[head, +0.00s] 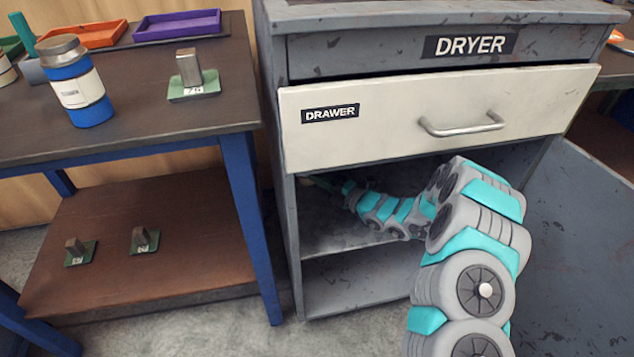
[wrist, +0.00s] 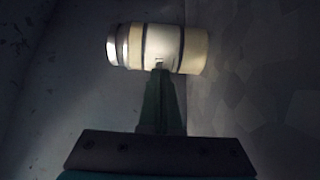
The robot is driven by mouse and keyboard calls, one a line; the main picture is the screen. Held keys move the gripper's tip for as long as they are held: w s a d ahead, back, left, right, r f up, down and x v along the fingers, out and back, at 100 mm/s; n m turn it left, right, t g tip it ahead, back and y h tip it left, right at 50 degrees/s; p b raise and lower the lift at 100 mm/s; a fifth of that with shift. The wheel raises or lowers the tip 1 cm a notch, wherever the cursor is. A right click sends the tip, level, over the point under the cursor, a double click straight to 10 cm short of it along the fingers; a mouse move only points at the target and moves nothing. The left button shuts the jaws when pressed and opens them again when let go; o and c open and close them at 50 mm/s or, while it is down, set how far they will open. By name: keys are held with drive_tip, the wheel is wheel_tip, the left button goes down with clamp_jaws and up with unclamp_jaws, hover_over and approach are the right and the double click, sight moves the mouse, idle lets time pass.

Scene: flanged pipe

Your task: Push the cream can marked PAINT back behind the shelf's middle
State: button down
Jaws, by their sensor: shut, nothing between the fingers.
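The cream can (wrist: 192,50) is in the wrist view, at the top middle. It has dark bands, a pale label and a silvery lid end on the left; the label's writing is too small to read. It lies across the picture, its base end against a mottled grey surface. My gripper (wrist: 160,70) is shut and empty, its fingertips at the can's label side, touching or nearly so. In the head view my arm reaches into the cabinet beneath the drawer, above the shelf (head: 345,238).
The cream drawer (head: 385,115) sits shut just above my arm. The cabinet's left side wall (head: 290,235) is close to the arm's far end. An open door (head: 570,240) stands at the right. A table (head: 150,110) at the left holds a blue bottle (head: 90,112).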

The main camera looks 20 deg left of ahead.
drive_tip(key=shift+w+a, duration=0.25)
drive_tip(key=shift+w, duration=0.25)
drive_tip(key=shift+w+a, duration=0.25)
drive_tip(key=shift+w, duration=0.25)
drive_tip(key=shift+s+d, duration=0.1)
drive_tip(key=s, duration=0.1)
drive_tip(key=s+d, duration=0.2)
drive_tip(key=shift+s+r, duration=0.15)
drive_tip(key=shift+s, duration=0.15)
drive_tip(key=b+v, duration=0.1)
drive_tip(key=v, duration=0.8)
drive_tip(key=shift+s+d, duration=0.1)
drive_tip(key=shift+d, duration=0.2)
drive_tip(key=shift+d, duration=0.1)
